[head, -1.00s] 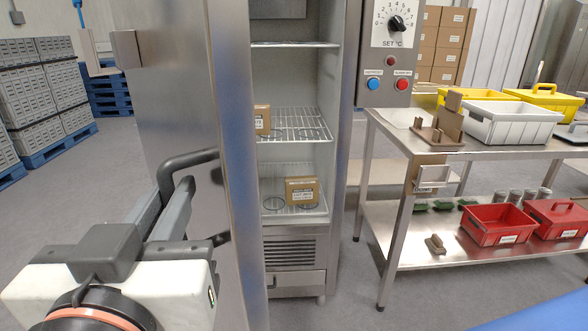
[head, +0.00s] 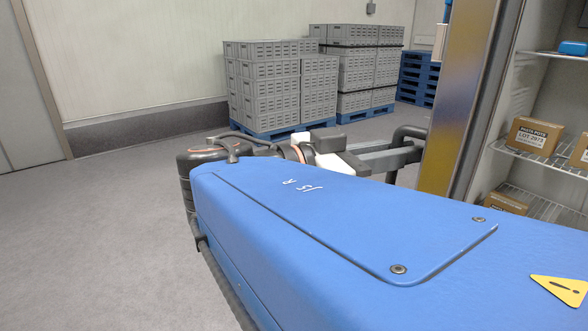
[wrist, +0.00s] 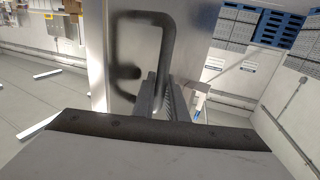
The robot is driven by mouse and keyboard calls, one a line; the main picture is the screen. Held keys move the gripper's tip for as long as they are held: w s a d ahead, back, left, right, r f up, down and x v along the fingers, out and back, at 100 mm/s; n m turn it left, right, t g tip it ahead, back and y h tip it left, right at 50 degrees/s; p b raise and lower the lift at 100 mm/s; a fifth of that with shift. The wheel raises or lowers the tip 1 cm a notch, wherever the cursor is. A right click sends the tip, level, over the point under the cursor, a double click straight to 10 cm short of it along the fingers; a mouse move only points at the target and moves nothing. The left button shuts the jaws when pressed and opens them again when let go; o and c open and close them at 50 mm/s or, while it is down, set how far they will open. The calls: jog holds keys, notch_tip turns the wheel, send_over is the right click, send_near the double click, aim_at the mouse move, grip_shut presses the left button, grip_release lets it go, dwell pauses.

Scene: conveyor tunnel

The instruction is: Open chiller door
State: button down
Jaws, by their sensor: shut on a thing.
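The chiller door (head: 455,105) stands open in the head view, seen near its edge, with the chiller interior (head: 530,75) exposed to its right. A dark handle (head: 408,131) stands off the door's outer face. My gripper (head: 410,153) is shut on this handle. In the wrist view, the steel door face (wrist: 127,75) fills the upper middle. The handle (wrist: 172,42) curves down between the fingers of my gripper (wrist: 162,98). My blue arm hides the lower door and much of the interior in the head view.
Wire shelves in the chiller hold brown cartons (head: 535,136) and a blue item (head: 572,47). Grey crates (head: 282,90) are stacked on blue pallets (head: 295,126) behind my gripper. The grey floor (head: 90,220) at left is clear, up to the wall.

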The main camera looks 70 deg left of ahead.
jog(key=s+a+m+h, duration=0.2)
jog(key=s+a+h, duration=0.2)
jog(key=a, duration=0.8)
jog(key=shift+s+a+f+m, duration=0.3)
jog(key=shift+s+a, duration=0.1)
jog(key=shift+s, duration=0.75)
jog(key=c, duration=1.8)
grip_release()
jog(key=shift+o, duration=0.2)
jog(key=shift+r, duration=0.1)
